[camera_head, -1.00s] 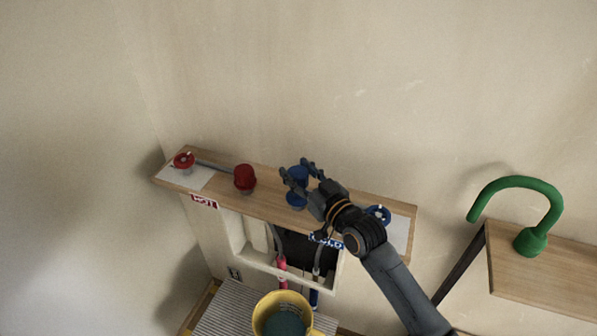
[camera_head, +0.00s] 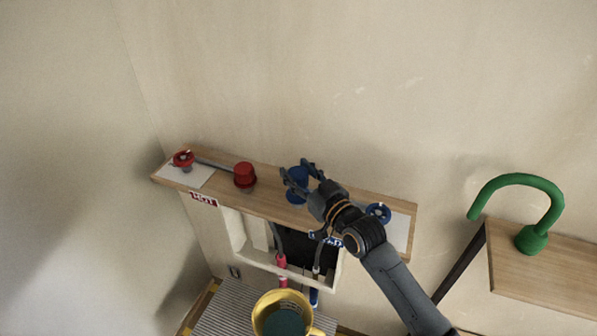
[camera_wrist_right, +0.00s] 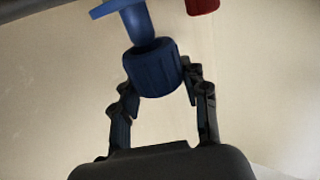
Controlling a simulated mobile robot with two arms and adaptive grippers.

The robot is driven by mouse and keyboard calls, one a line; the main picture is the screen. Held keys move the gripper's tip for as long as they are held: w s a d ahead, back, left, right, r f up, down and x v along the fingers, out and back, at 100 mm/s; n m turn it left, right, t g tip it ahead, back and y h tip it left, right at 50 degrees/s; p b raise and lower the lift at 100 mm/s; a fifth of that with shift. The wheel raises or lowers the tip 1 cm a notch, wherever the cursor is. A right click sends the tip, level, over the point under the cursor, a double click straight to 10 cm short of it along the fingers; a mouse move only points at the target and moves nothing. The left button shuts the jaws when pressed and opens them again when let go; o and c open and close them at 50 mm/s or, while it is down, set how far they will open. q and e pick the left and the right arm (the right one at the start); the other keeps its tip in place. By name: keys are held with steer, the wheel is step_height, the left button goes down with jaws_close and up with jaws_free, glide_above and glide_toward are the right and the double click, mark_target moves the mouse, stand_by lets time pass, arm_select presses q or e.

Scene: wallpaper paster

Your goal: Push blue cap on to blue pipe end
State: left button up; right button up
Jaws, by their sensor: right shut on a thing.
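The ribbed blue cap (camera_wrist_right: 152,72) is between the two fingers of my right gripper (camera_wrist_right: 158,85), which is shut on it. In the right wrist view, the narrower blue pipe (camera_wrist_right: 138,25) runs from the cap to a wider blue flange at the top edge. The cap is in line with the pipe and meets its end; how deep it sits cannot be told. In the head view, the blue cap (camera_head: 296,174) stands above the wooden shelf, partly hidden by my right gripper (camera_head: 300,172). My left gripper is not in view.
The wooden shelf (camera_head: 270,200) also bears a red cap (camera_head: 245,173), a red valve wheel (camera_head: 183,159) and a blue valve wheel (camera_head: 379,213). Below are a wall recess with hoses and a yellow bucket (camera_head: 266,310). A green curved pipe (camera_head: 520,182) stands at the right.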

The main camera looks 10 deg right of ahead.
mark_target(299, 184)
steer(key=shift+f+b, duration=1.15)
steer(key=shift+f, duration=0.65)
steer(key=o, duration=1.1)
steer(key=v, duration=1.2)
